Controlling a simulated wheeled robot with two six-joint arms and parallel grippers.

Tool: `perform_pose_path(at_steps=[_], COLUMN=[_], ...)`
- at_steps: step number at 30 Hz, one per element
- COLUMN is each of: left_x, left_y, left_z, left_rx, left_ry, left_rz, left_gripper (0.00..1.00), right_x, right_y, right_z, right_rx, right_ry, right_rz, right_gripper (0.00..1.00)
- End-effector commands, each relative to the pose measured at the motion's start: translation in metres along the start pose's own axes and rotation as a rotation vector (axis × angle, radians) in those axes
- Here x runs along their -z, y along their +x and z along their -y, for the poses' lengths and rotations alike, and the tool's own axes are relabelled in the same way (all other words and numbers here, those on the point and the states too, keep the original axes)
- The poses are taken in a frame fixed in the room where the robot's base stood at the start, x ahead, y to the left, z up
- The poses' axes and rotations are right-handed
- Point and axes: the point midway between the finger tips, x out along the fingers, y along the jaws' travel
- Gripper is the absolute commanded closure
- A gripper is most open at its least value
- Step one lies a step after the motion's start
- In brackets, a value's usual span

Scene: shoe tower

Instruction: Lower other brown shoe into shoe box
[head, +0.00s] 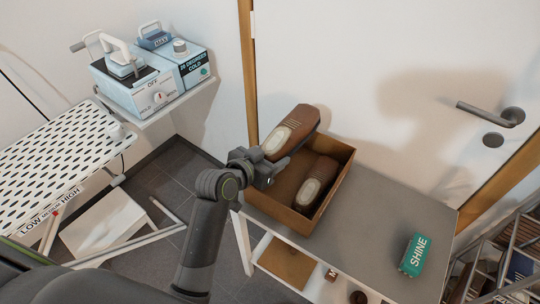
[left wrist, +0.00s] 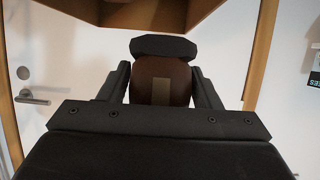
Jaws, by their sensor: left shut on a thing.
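A brown shoe (head: 292,131) is held above the left part of the open shoe box, tilted with its toe end up and to the right. My left gripper (head: 268,170) is shut on this shoe near its lower end. The held shoe (left wrist: 162,82) also shows between the fingers in the left wrist view. The brown shoe box (head: 296,220) stands open on the grey table. A second brown shoe (head: 315,185) lies inside its right part. The box wall (left wrist: 140,12) shows at the top of the left wrist view. My right gripper is not in view.
The grey table top (head: 365,235) is clear between the box and a green SHINE block (head: 413,255). A white door with a handle (head: 490,116) stands behind. An ironing board (head: 60,165) and a blue steam station (head: 160,80) are at left. A metal rack (head: 505,250) is at right.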

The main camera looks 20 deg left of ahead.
Motion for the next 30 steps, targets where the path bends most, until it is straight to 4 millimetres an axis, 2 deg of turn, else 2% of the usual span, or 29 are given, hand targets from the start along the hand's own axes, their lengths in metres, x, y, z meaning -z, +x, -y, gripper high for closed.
perform_pose_path(at_steps=[30], left_x=[-0.042], left_y=[0.018], left_z=[0.001], left_rx=[0.000], left_ry=[0.000], left_rz=[-0.003], left_gripper=[0.74], right_x=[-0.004], right_y=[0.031], right_z=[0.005], right_rx=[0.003], right_ry=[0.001], right_rz=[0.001], right_gripper=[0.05])
